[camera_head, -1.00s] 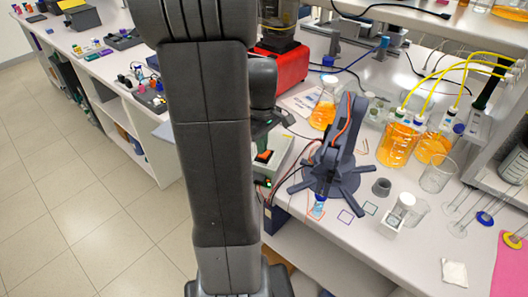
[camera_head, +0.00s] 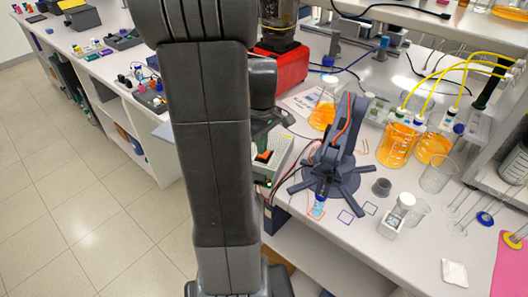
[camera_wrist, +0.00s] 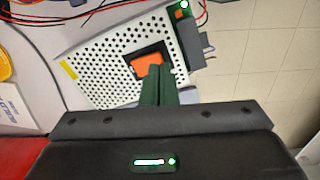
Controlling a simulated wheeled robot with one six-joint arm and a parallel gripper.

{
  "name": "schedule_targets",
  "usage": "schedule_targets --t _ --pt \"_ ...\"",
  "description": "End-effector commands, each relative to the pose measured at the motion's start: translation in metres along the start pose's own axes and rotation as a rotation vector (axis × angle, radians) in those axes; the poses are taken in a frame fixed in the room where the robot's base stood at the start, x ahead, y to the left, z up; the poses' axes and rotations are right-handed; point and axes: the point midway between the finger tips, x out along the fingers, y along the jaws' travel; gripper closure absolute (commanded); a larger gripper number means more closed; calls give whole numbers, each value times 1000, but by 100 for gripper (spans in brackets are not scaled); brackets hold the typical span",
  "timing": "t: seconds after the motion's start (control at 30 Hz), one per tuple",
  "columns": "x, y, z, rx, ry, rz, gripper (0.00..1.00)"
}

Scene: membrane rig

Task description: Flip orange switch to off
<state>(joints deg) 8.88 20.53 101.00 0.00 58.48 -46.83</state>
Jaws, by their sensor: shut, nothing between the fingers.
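The orange switch (camera_wrist: 146,61) is a rocker in a black frame on a white perforated power supply box (camera_wrist: 105,62). In the head view the orange switch (camera_head: 263,156) shows just below my gripper (camera_head: 262,143), on the box at the bench's front edge. My gripper's green fingers (camera_wrist: 154,70) are shut and empty. In the wrist view their tips overlap the lower right edge of the switch and frame, hiding part of them. I cannot tell whether they touch it, or which way the rocker is tilted.
Red and black wires (camera_wrist: 85,20) run from the box. A dark robot-like stand with radial feet (camera_head: 335,160) is close on its right, with orange-filled flasks (camera_head: 397,145) beyond. A red-based device (camera_head: 280,65) stands behind. Open floor (camera_head: 80,200) lies left.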

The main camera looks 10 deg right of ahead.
Motion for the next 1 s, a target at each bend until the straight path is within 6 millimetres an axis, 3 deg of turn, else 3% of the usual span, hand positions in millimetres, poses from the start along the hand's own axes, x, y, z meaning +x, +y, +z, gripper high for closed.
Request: schedule_targets --t 1.0 --pt "10 0 0 0 0 0 100"
